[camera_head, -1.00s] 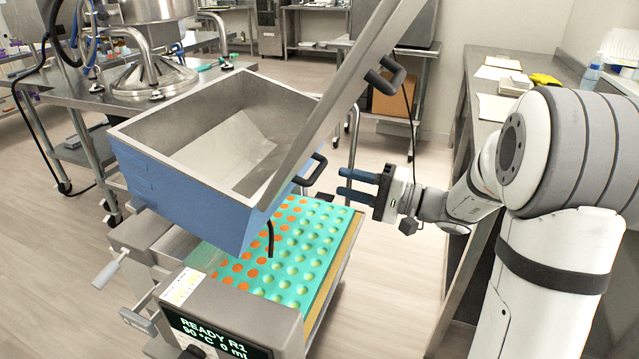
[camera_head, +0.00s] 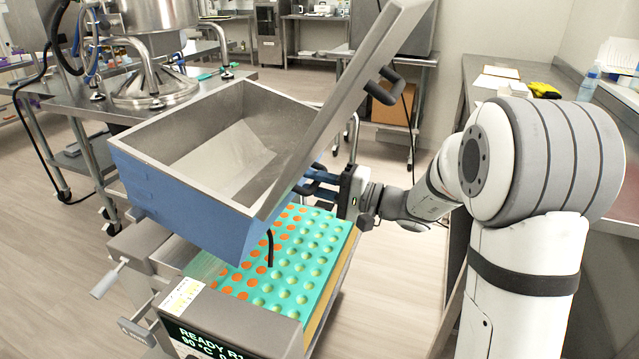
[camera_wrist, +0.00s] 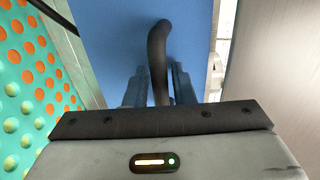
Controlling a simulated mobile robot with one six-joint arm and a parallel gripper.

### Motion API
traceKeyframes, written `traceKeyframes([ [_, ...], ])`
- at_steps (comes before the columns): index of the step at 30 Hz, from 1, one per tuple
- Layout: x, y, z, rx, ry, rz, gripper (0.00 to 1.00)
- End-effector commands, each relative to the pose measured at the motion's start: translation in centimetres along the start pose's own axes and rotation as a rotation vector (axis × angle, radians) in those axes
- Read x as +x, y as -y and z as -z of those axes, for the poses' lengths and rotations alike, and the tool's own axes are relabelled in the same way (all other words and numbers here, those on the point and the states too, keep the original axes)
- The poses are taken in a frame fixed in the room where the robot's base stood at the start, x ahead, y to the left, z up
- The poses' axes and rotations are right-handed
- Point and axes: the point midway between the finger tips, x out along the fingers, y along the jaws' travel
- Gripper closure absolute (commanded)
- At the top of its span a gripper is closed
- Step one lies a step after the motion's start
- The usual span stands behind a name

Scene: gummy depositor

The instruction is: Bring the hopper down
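The hopper is a blue box with a steel inside (camera_head: 180,205), raised and tilted above the teal mould tray (camera_head: 318,262). Its lid stands open, slanting up to the right. A dark handle sits on the hopper's right side; it shows as a black curved bar (camera_wrist: 157,50) in the wrist view. My gripper (camera_head: 318,182) is at this handle. In the wrist view my gripper's two blue fingers (camera_wrist: 158,88) stand either side of the bar, with a small gap seeming to show on the right. The fingers look open around the handle.
The depositor's control panel (camera_head: 205,342) shows READY at the front. A crank handle (camera_head: 108,283) sticks out at the left. Steel tables stand behind at left and along the right wall. The floor right of the tray is clear.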

Motion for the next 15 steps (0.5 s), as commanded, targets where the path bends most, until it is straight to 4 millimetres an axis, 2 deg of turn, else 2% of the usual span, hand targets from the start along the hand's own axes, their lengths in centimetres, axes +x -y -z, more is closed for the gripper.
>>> traceKeyframes([
  [1, 0.0, 0.0, -0.01, 0.0, 0.0, 0.0, 0.82],
  [8, 0.0, 0.0, -0.03, 0.0, 0.001, 0.0, 1.0],
  [15, 0.02, -0.02, -0.05, 0.0, 0.001, -0.001, 1.0],
])
